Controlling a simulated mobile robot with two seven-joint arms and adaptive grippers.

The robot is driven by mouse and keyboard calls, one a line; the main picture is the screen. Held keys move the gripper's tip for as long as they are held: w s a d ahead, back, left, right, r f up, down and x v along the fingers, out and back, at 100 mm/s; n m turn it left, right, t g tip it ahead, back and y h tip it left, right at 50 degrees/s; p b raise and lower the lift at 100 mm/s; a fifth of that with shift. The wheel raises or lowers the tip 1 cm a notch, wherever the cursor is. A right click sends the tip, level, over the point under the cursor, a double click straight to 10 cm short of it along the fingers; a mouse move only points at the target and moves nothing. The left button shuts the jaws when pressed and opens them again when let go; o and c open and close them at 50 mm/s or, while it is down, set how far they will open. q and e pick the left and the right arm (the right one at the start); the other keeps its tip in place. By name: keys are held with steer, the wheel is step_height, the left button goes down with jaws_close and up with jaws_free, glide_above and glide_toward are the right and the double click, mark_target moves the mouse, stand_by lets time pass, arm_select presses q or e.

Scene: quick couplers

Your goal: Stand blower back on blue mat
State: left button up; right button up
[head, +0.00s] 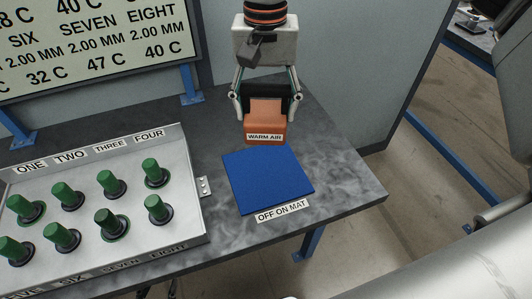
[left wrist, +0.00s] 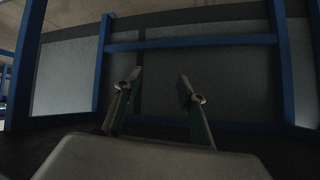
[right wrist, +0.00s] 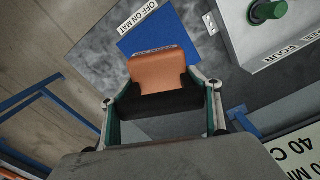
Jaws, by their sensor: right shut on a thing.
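My right gripper (head: 266,98) comes down from the top of the head view and is shut on the blower, around its dark band. The blower (head: 265,130) is orange with a "WARM AIR" label and looks upright. In the head view it is just beyond the far edge of the blue mat (head: 268,182); I cannot tell its height above the table. In the right wrist view the blower (right wrist: 158,72) covers part of the mat (right wrist: 145,38). My left gripper (left wrist: 160,76) is open and empty below table height, facing a blue frame.
A grey panel (head: 190,222) with several green-capped couplers stands left of the mat. An "OFF ON MAT" label (head: 282,211) lies at the mat's near edge. A sign board (head: 95,45) stands behind. The dark table (head: 345,190) is clear right of the mat.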

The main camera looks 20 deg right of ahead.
step_height(320, 180, down, 9)
steer(key=shift+r+b, duration=0.15)
steer(key=shift+b, duration=0.2)
steer(key=shift+f, duration=2.15)
steer(key=shift+f, duration=0.2)
steer(key=o, duration=1.1)
step_height(320, 180, up, 12)
steer(key=shift+f+p, duration=0.15)
steer(key=shift+p, duration=0.2)
steer(key=shift+r, duration=0.35)
